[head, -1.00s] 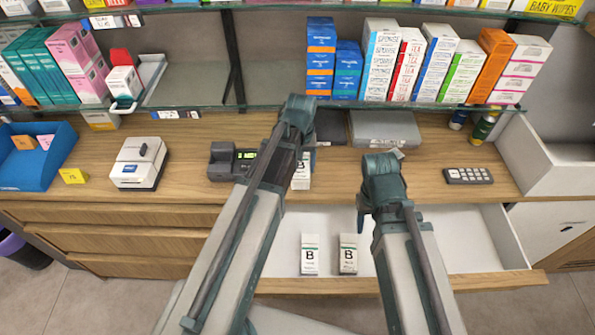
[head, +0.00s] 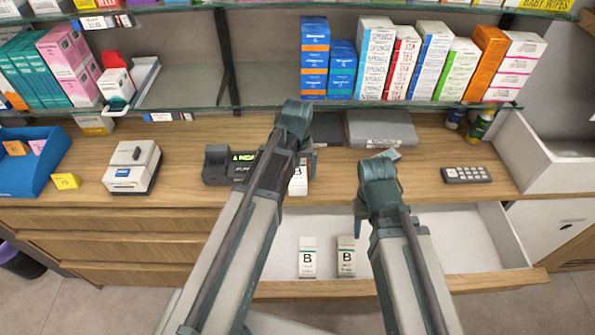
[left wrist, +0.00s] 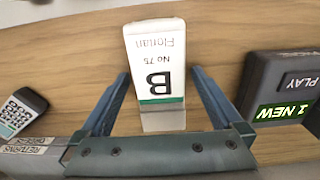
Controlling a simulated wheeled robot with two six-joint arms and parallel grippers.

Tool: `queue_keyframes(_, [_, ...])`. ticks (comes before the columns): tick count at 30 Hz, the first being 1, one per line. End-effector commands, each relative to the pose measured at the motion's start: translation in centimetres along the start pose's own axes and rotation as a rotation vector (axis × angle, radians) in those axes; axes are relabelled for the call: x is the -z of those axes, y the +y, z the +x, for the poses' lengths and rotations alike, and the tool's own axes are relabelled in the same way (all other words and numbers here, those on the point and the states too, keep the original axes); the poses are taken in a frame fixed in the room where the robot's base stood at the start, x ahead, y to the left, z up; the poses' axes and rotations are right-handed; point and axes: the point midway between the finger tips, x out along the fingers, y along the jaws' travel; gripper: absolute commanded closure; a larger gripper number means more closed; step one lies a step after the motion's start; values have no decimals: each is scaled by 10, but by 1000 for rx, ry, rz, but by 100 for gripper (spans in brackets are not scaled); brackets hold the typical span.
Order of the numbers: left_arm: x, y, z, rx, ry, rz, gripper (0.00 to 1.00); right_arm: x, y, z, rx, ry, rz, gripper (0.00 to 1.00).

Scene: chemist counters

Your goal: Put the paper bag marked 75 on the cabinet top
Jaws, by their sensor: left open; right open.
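The white paper bag marked B and No 75 (left wrist: 155,55) lies between the fingers of my left gripper (left wrist: 160,78) in the left wrist view. The fingers are open, one on each side of it; I cannot tell whether they touch it. In the head view the bag (head: 298,183) shows at the front of the wooden cabinet top (head: 430,165), partly hidden by my left arm. My right gripper (head: 359,222) is mostly hidden behind its own arm, over the open drawer.
Two more white B bags, left (head: 307,257) and right (head: 346,257), stand in the open drawer (head: 440,240). A dark terminal (head: 217,165), a white device (head: 132,167), a yellow tag (head: 66,181) and a keypad (head: 467,174) are on the top. A glass shelf (head: 200,110) hangs above.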

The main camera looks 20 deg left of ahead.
Motion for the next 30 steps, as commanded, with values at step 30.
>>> queue_keyframes(30, [0,0,-120,0,0,0,0,-7,11,-119,0,0,-1,50])
